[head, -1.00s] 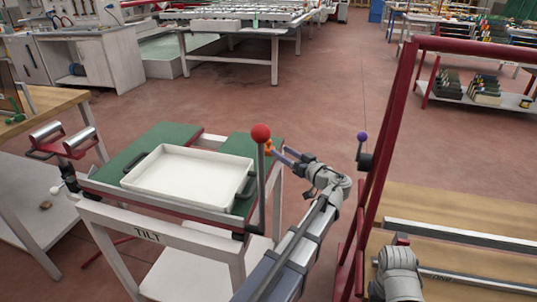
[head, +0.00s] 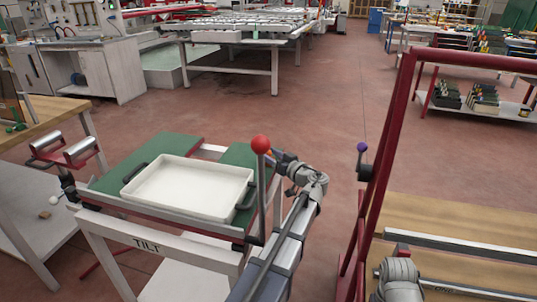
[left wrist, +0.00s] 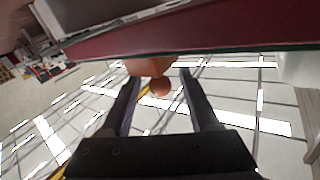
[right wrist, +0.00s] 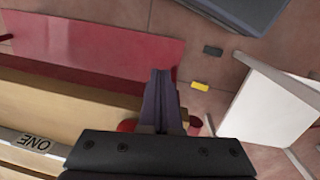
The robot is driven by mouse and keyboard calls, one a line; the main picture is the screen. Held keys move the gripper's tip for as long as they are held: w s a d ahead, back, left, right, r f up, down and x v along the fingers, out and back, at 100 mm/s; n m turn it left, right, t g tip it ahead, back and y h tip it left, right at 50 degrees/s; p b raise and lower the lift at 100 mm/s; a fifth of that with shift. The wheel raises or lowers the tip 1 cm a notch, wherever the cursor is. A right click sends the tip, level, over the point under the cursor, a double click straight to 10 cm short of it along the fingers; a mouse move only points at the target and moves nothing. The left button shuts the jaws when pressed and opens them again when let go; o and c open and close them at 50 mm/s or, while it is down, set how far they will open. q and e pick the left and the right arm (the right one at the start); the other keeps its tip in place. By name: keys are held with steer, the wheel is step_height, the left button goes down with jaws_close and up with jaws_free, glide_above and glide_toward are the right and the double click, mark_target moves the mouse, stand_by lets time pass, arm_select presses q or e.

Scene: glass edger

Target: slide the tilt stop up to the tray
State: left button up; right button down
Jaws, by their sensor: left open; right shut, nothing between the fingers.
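The white tray (head: 188,188) lies flat on the green-padded tilt table (head: 165,150), marked TILT on its front. An orange block with a round knob (left wrist: 150,68), seemingly the tilt stop, sits under the dark red rail (left wrist: 190,38) in the left wrist view. My left gripper (left wrist: 159,82) is open, with a finger on either side of the orange knob; I cannot tell whether they touch it. In the head view this gripper is at the table's right edge, mostly hidden behind the red-ball lever (head: 261,145). My right gripper (right wrist: 161,75) is shut and empty.
The lever stands upright at the table's front right corner, close to my left arm. A red frame (head: 385,150) with a wooden bench (head: 450,215) is to the right. A roller stand (head: 62,152) is at the left. Open floor lies behind the table.

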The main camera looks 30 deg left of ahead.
arm_select(q)
steer(key=shift+c, duration=0.3)
jaws_close()
stand_by(1.1)
